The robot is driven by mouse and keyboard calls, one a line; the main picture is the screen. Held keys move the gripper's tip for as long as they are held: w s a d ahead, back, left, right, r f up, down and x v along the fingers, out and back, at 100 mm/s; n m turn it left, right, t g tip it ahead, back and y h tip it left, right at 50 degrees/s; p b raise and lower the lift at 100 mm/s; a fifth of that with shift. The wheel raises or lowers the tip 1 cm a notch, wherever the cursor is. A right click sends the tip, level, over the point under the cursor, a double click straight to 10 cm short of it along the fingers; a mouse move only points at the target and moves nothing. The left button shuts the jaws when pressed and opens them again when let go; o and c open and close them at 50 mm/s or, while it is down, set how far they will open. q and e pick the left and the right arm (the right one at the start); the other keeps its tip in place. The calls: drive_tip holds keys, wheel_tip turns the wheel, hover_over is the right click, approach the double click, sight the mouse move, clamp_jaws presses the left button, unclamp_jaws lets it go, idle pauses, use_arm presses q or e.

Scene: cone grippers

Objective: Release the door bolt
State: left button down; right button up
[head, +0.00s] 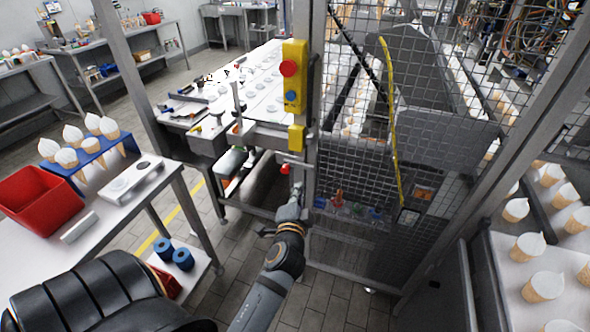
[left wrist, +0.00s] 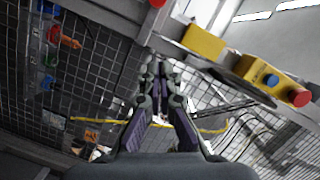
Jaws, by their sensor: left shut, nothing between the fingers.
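A small bolt with a red knob (head: 285,169) sits on the post of the mesh door (head: 352,150), below a small yellow block (head: 296,138). Whether the bolt is drawn or engaged is too small to tell. My left gripper (head: 292,206) is just below the knob, apart from it, beside the grey post. In the left wrist view my left gripper (left wrist: 158,72) has its fingers together and empty in front of the mesh. Part of the red knob (left wrist: 157,3) shows at that view's top edge. My right gripper is not in view.
A yellow control box (head: 294,78) with red and blue buttons is on the post above. A yellow cable (head: 391,120) hangs on the mesh. A side table with a red bin (head: 42,200) and a blue cone rack (head: 80,158) stands left. Open tiled floor lies between.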

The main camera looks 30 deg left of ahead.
use_arm(q)
drive_tip(key=b, duration=0.3)
approach(294, 163)
drive_tip(key=x, duration=0.4)
drive_tip(key=shift+a, duration=0.1)
drive_tip(key=shift+w, duration=0.1)
idle(0.3)
